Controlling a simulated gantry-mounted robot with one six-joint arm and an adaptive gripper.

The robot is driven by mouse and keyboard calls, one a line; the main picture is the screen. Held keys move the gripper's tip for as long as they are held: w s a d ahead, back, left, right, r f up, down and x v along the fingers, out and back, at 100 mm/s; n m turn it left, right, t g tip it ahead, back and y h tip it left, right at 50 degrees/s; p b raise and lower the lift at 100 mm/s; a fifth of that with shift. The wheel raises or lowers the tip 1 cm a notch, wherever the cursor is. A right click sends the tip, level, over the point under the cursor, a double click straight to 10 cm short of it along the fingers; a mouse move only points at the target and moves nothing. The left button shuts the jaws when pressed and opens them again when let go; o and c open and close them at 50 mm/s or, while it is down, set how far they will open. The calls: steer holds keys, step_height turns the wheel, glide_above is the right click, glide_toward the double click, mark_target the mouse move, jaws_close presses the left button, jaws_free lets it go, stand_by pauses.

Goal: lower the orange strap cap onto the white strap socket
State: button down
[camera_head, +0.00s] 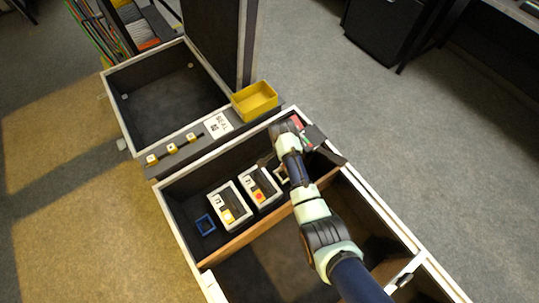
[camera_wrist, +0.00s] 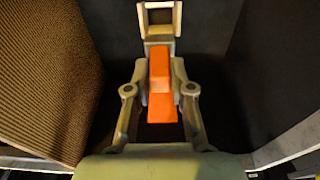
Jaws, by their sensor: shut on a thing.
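The orange strap cap (camera_wrist: 160,85) is held between the two fingers of my gripper (camera_wrist: 161,66) in the wrist view. The white strap socket (camera_wrist: 160,12), a pale square frame, shows just beyond the fingertips at the top of the wrist view. In the head view a small white frame (camera_head: 281,174) shows beside my arm inside the case compartment. The cap is hidden by my arm there. I cannot tell whether the cap touches the socket.
Two white boxes with coloured buttons (camera_head: 231,205) (camera_head: 260,187) and a blue square frame (camera_head: 205,224) sit left of my gripper in the same compartment. Dark walls and a wooden divider (camera_head: 245,238) bound it. A yellow bin (camera_head: 256,99) stands beyond the case.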

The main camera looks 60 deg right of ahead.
steer(key=shift+f+b, duration=3.75)
steer(key=shift+b, duration=0.35)
steer(key=shift+f, duration=0.55)
steer(key=shift+f, duration=0.2)
steer(key=c, duration=0.9)
jaws_free()
steer(key=shift+c, duration=0.2)
step_height(320, 180, up, 12)
steer(key=a, duration=0.1)
steer(key=shift+w+a, duration=0.2)
steer(key=shift+w, duration=0.15)
